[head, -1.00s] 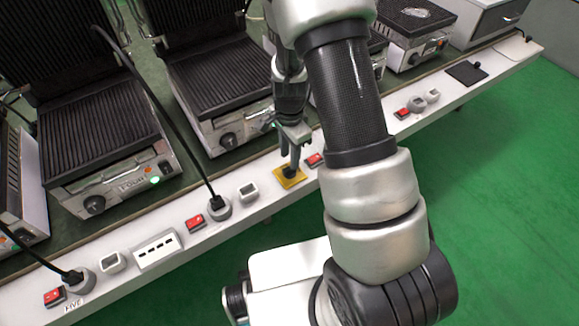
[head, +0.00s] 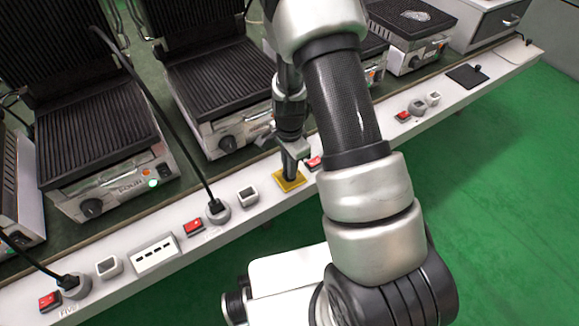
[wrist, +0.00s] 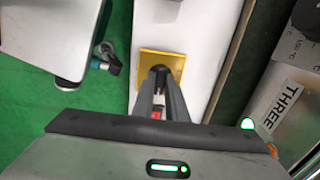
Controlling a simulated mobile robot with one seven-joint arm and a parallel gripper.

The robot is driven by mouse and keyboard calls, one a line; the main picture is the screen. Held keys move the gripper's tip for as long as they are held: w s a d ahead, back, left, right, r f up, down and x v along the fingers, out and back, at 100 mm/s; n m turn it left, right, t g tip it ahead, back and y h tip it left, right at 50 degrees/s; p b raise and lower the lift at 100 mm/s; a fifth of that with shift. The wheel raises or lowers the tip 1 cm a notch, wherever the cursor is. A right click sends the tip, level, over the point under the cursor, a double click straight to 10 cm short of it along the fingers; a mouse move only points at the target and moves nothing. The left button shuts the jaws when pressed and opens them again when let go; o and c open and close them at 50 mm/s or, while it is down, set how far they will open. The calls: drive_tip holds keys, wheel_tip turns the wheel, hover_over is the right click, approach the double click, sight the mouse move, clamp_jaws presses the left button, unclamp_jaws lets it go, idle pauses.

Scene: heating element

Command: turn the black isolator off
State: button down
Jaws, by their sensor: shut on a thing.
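A yellow square plate (head: 297,186) with a dark knob sits on the white front ledge. In the wrist view the yellow plate (wrist: 176,62) shows below the fingertips, with the dark knob (wrist: 160,69) between them. My gripper (head: 290,174) points down at this plate and is shut on the knob; the wrist view also shows my gripper (wrist: 160,75) there. The fingers hide most of the knob, so its turn angle is hard to read. A separate black square plate (head: 462,78) with a small black knob (head: 478,69) lies farther right on the ledge, apart from my gripper.
Red switches (head: 194,226), grey sockets (head: 248,196) and plugged black cables (head: 208,190) line the ledge (head: 120,285). A red switch (head: 313,163) is close to the right of the yellow plate. Several contact grills (head: 105,150) stand behind. Green floor is clear at right.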

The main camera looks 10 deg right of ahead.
drive_tip(key=shift+n, duration=0.3)
drive_tip(key=n, duration=0.8)
drive_tip(key=shift+n, duration=0.4)
drive_tip(key=n, duration=0.4)
drive_tip(key=shift+n, duration=2.2)
drive_tip(key=c, duration=1.8)
unclamp_jaws()
drive_tip(key=shift+o, duration=0.2)
